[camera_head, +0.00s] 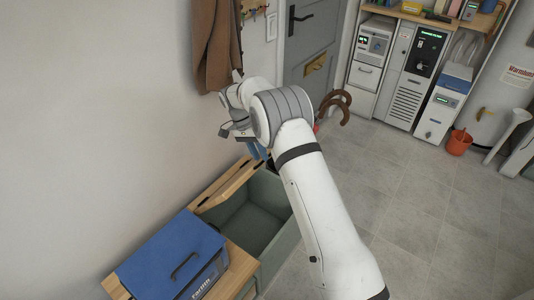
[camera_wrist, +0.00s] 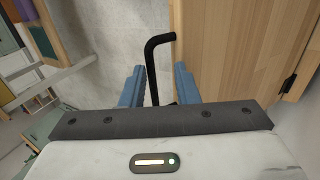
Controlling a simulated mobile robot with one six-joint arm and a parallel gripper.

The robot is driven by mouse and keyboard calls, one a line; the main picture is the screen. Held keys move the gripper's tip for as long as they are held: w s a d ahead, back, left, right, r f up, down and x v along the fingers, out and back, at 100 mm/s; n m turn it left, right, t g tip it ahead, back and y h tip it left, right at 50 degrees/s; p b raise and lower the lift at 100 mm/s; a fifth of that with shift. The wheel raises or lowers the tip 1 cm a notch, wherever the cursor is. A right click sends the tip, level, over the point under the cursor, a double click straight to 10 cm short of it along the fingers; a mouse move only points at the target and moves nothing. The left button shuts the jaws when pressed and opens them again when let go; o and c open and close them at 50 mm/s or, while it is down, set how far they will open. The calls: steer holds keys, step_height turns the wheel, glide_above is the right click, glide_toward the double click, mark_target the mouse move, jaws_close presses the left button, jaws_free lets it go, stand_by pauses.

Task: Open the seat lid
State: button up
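The wooden seat lid (camera_head: 230,184) stands raised near the wall at the back of the bench. The green box (camera_head: 262,212) under it is exposed and looks empty where I can see. In the wrist view the lid (camera_wrist: 240,45) fills the upper right, with a dark hinge at its right edge. A black bent handle (camera_wrist: 153,65) shows beside the lid, between my blue fingers. My gripper (camera_wrist: 158,88) is open, and its fingers stand apart from the handle. In the head view my gripper (camera_head: 256,150) is partly hidden behind my arm, above the lid's far end.
A blue case (camera_head: 165,252) with a handle sits on the nearer bench section. A brown coat (camera_head: 215,45) hangs on the wall above. Brown curved handles (camera_head: 338,104) stand beyond my arm near the grey door (camera_head: 312,45).

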steer(key=shift+o, duration=0.3)
step_height(320, 180, up, 10)
stand_by(0.4)
